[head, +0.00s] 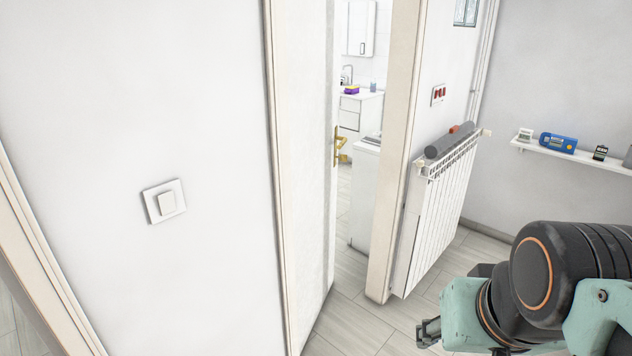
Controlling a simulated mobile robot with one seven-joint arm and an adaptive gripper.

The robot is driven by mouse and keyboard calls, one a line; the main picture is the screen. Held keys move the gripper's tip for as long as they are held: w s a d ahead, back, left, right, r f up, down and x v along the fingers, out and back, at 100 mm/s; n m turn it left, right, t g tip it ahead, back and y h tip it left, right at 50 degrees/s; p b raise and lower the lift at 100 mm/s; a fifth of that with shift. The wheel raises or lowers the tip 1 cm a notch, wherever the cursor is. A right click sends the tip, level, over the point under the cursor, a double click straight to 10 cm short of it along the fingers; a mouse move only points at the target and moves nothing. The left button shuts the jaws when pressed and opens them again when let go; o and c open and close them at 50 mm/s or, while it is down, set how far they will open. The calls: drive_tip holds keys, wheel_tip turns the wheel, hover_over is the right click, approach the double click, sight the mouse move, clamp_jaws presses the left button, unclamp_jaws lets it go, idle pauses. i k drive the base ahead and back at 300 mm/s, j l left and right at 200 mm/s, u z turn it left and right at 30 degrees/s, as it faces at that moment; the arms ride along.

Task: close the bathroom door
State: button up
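The bathroom door (307,180) is a white panel standing ajar in its pale frame, left of the middle of the head view. It is seen at a steep angle. A brass handle (339,146) shows at its right edge, apart from the right door post (393,150). Through the gap I see a white bathroom with a counter and a wall cabinet. My gripper (428,332) is low at the right of the view, in front of the doorway and clear of the door. Its fingers are small and seen from the side, so their opening is unclear.
A white radiator (440,205) with a grey roll (449,140) on top stands right of the doorway. A wall shelf (570,153) with small items is at the far right. A light switch (164,201) is on the left wall. Floor (350,322) before the doorway is clear.

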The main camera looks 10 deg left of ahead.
sight(313, 26)
drive_tip(key=u, duration=0.5)
drive_tip(key=i+l+z, duration=0.2)
drive_tip(key=i+z, duration=0.8)
drive_tip(key=i, duration=0.2)
drive_tip(key=i+u, duration=0.2)
drive_tip(key=i, duration=0.3)
drive_tip(key=i+l+u, duration=0.25)
drive_tip(key=i, duration=0.25)
drive_tip(key=i+j+u, duration=0.3)
drive_tip(key=i+u, duration=0.35)
drive_tip(key=i, duration=0.2)
drive_tip(key=i+j+z, duration=0.1)
drive_tip(key=i+j+u, duration=0.2)
drive_tip(key=i, duration=0.1)
